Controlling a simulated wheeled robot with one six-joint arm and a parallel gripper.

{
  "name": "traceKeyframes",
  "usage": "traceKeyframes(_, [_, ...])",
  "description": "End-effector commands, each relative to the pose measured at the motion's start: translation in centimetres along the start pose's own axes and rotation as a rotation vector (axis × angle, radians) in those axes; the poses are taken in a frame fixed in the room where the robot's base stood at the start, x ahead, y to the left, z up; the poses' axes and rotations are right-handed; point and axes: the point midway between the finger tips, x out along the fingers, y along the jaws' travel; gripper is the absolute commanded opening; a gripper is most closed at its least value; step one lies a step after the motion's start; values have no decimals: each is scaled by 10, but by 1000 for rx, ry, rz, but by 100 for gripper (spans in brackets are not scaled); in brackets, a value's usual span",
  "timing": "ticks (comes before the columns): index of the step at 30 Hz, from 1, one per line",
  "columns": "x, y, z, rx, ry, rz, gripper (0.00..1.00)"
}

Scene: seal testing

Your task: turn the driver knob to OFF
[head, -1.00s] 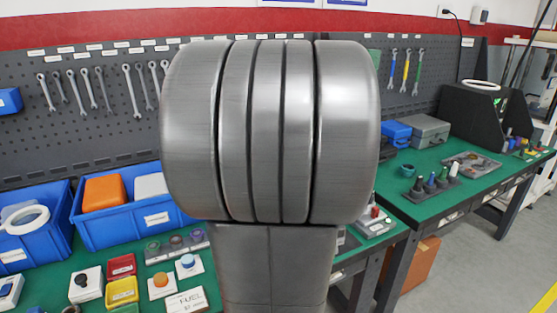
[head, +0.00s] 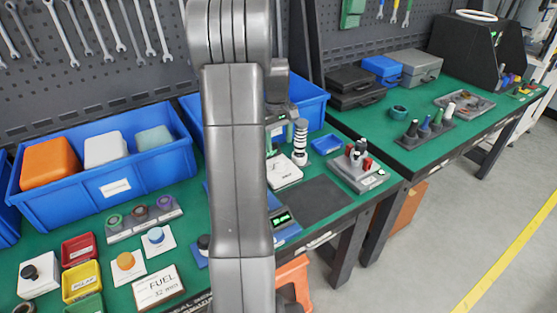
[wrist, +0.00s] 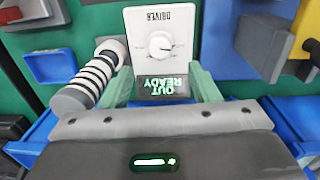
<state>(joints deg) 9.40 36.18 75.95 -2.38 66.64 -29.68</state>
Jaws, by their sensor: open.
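The driver unit (wrist: 182,20) is a white panel lettered DRIVER, upside down at the top middle of the wrist view. Its round white knob (wrist: 160,44) is in the panel's middle, with small marks around it; which mark it points to is too small to tell. A dark display (wrist: 162,86) with green letters reading OUT READY lies below the knob in the picture. My gripper (wrist: 160,76) is open, its two grey-green fingers apart on either side of the display and clear of the knob.
A black-and-white ringed cylinder (wrist: 88,82) stands close beside the driver; it also shows in the head view (head: 300,142). A blue bin (head: 110,185) stands to the left. A dark mat (head: 315,200) on the green bench is clear.

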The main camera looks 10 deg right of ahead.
Motion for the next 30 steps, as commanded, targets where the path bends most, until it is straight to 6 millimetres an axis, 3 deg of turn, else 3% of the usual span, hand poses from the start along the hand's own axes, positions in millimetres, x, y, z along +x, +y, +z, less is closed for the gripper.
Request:
traceKeyframes(6, [48, 0, 1, 0, -4, -2, 55])
traceKeyframes(12, [77, 0, 1, 0, -2, -1, 55])
traceKeyframes(18, [89, 0, 0, 1, 0, 0, 55])
traceKeyframes(26, [90, 0, 0, 1, 0, 0, 55])
traceKeyframes(30, [89, 0, 0, 1, 1, 0, 28])
